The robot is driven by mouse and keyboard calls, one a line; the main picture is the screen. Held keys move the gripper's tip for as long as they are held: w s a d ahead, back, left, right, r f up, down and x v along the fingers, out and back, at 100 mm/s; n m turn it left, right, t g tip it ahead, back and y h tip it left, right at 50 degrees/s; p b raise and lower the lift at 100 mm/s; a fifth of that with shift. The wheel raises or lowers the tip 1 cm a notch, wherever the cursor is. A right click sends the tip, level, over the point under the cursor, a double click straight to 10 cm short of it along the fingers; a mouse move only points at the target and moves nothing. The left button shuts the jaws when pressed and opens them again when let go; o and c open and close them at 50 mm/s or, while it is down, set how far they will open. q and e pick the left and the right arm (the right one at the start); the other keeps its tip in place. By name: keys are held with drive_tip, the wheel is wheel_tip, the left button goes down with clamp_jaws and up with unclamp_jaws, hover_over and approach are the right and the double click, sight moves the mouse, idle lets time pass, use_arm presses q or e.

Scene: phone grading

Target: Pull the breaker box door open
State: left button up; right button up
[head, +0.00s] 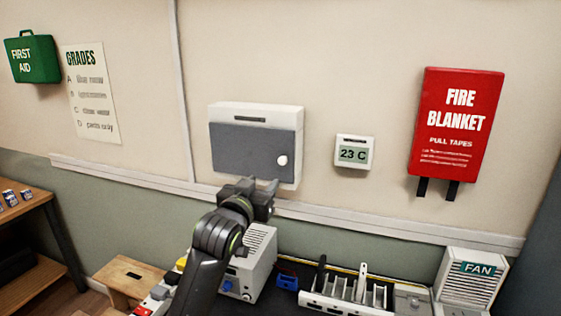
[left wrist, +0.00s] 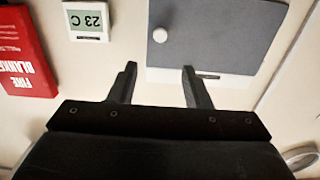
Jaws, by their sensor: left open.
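The breaker box (head: 256,112) is a white case on the wall with a grey door (head: 245,148), which looks closed. A round white knob (head: 282,160) sits near the door's lower right. My left gripper (head: 258,182) is just below the box in the head view, open and empty. In the left wrist view the picture is upside down to the wall, with the grey door (left wrist: 225,35) and knob (left wrist: 160,35) beyond the open left fingers (left wrist: 160,72). The knob is beyond the fingertips, apart from them. My right gripper is not seen.
A thermostat (head: 353,153) and a red fire blanket case (head: 455,130) hang to the right of the box. Below are a grey-white device (head: 258,262), a slotted rack (head: 345,292) and a fan unit (head: 470,282). The wall around the knob is clear.

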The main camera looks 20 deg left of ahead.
sight(282, 161)
use_arm(q)
drive_tip(key=w+p, duration=0.1)
drive_tip(key=w, duration=0.5)
drive_tip(key=w+p, duration=0.2)
drive_tip(key=w, duration=0.3)
drive_tip(key=shift+w+d, duration=0.2)
drive_tip(key=shift+w, duration=1.25)
drive_tip(key=shift+c, duration=0.3)
clamp_jaws()
